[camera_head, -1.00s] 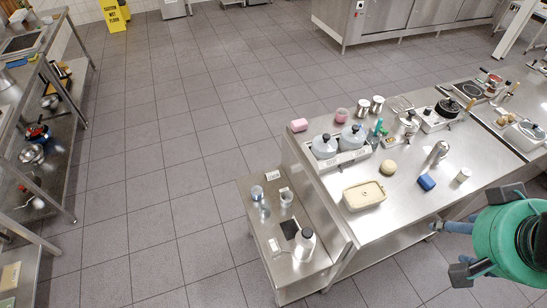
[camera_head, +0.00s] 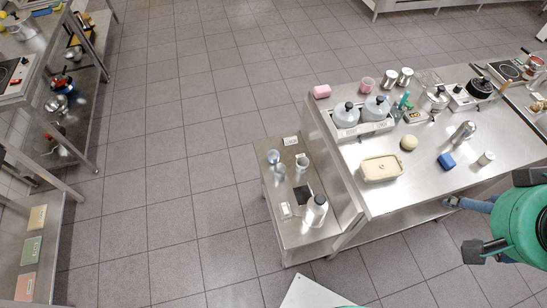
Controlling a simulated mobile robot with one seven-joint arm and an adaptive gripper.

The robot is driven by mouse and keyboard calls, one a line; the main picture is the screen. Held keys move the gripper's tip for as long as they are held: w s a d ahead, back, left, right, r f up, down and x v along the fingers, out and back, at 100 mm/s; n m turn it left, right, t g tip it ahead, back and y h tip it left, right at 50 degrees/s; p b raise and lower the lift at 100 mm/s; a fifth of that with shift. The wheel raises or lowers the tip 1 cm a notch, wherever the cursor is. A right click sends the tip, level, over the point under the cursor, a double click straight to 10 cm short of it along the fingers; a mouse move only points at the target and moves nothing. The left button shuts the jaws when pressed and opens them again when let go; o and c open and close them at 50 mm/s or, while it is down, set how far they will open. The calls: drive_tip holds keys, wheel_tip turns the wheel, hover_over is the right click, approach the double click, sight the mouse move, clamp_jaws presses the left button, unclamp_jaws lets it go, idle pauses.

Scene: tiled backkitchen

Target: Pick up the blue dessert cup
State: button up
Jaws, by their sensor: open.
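My gripper (camera_head: 500,214) is at the right edge, partly cut off, in front of the counter and apart from these things. Its dark finger pads stand wide apart with nothing seen between them.
A rack with grey jugs (camera_head: 345,116) is behind. A white bottle (camera_head: 314,212) stands on the low table. Tiled floor to the left is clear.

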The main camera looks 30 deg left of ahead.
drive_tip(key=w+a+n+g+y+p, duration=0.1)
drive_tip(key=w+a, duration=0.5)
drive_tip(key=w, duration=0.3)
drive_tip(key=w+a+n+g, duration=0.1)
drive_tip(key=w+a, duration=0.4)
drive_tip(key=w, duration=0.5)
drive_tip(key=w+a+f+n+g, duration=0.1)
drive_tip(key=w+a+f, duration=0.45)
drive_tip(key=a, duration=0.25)
drive_tip(key=w+a+f, duration=0.5)
drive_tip(key=w+a, duration=0.1)
drive_tip(key=a, duration=0.2)
drive_tip(key=w+a+f+n+g+p, duration=0.15)
drive_tip(key=w+a+f, duration=0.25)
drive_tip(key=a+f, duration=1.25)
drive_tip(key=s+a+f, duration=0.1)
drive_tip(key=a+f, duration=0.3)
drive_tip(key=f, duration=0.3)
drive_tip(key=s+a+f+g, duration=0.1)
drive_tip(key=s+a+f, duration=0.1)
drive_tip(key=a+f, duration=0.3)
drive_tip(key=s+a+f, duration=0.1)
drive_tip(key=a+f, duration=0.4)
drive_tip(key=f, duration=0.6)
drive_tip(key=shift+s+n+h+p, duration=0.4)
drive_tip(key=shift+n+p, duration=0.05)
drive_tip(key=shift+a+f, duration=0.1)
drive_tip(key=shift+f, duration=0.05)
